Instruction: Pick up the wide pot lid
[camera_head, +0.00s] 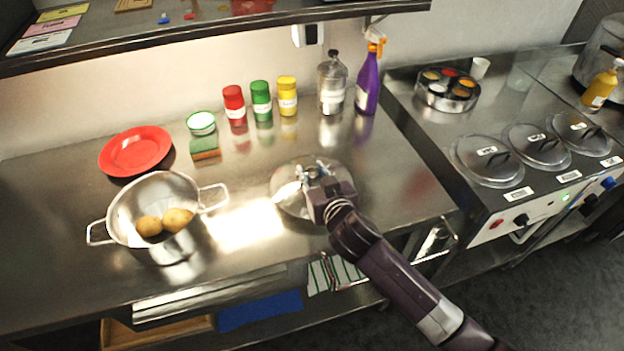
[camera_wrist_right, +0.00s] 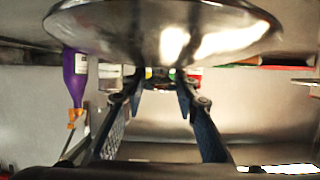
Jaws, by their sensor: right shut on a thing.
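The wide pot lid (camera_head: 287,203) is a shiny round metal lid at the middle of the steel counter in the head view. My right gripper (camera_head: 318,175) is over its centre and shut on it from above, covering part of the lid. In the right wrist view, which is upside down, the lid (camera_wrist_right: 130,28) spans the top with its domed side toward the fingers. The right fingertips (camera_wrist_right: 162,85) meet at the lid's centre; the grasped part is mostly hidden. I cannot tell whether the lid touches the counter. My left gripper is not in view.
Jars, a clear bottle (camera_head: 332,85) and a purple spray bottle (camera_head: 368,88) line the back. A stove unit (camera_head: 470,210) with lidded wells stands right.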

